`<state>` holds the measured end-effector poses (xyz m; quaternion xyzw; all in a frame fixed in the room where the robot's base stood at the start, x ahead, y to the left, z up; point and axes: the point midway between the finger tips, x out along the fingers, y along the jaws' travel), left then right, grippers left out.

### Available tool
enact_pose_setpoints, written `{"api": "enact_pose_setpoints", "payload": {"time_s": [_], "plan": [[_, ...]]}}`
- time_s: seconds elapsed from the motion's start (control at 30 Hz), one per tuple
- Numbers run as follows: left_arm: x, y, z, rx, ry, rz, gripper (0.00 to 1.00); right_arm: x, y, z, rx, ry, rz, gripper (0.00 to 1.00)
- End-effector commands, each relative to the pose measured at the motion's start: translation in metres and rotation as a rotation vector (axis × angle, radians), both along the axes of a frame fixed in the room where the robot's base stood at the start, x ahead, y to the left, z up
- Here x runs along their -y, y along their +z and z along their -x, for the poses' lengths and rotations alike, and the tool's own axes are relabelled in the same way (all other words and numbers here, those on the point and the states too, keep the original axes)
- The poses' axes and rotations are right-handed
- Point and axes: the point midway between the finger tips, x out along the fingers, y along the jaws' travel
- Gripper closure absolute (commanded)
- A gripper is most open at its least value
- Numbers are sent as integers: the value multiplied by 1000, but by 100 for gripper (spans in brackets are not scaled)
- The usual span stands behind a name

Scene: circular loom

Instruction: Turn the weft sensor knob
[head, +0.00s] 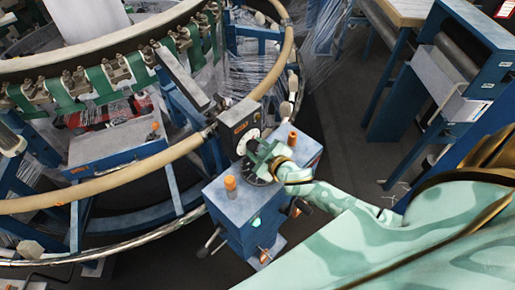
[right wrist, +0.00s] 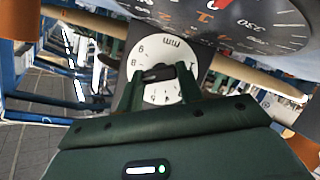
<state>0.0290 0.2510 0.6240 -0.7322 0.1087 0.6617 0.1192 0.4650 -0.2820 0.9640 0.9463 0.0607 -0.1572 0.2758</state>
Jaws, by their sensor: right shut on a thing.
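The weft sensor knob is a small black bar-shaped knob (right wrist: 158,74) on a white dial (right wrist: 161,50) marked with numbers and "mm" in the right wrist view. My right gripper (right wrist: 160,80) has its two green fingers on either side of the knob and is shut on it. In the head view my right gripper (head: 262,155) reaches in from the right, in front of the white dial (head: 248,141) on a dark box. The knob is hidden behind the fingers there. My left gripper is not in view.
A blue control cabinet (head: 237,209) with orange-capped posts (head: 230,184) and a green light stands below my gripper. A dark gauge (right wrist: 240,18) with a red needle is close by. The loom's tan ring (head: 110,178) curves to the left. Dark floor (head: 345,150) lies to the right.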

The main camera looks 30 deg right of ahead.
Motion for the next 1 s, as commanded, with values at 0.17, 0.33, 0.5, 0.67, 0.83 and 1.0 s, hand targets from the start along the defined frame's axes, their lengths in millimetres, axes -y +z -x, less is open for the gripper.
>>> {"api": "enact_pose_setpoints", "payload": {"time_s": [0.17,0.33,0.5,0.67,0.83,1.0], "plan": [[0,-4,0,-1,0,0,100,-1,-2,0,9,1,37,86],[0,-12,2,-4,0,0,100,-2,-4,1,31,-1,127,86],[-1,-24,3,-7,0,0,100,-2,-5,1,58,-2,243,86],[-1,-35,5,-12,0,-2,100,-3,-6,1,83,-1,346,86],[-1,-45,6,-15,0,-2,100,-3,-6,1,102,0,431,86],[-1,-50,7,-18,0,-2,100,-3,-5,1,115,0,483,86]]}}
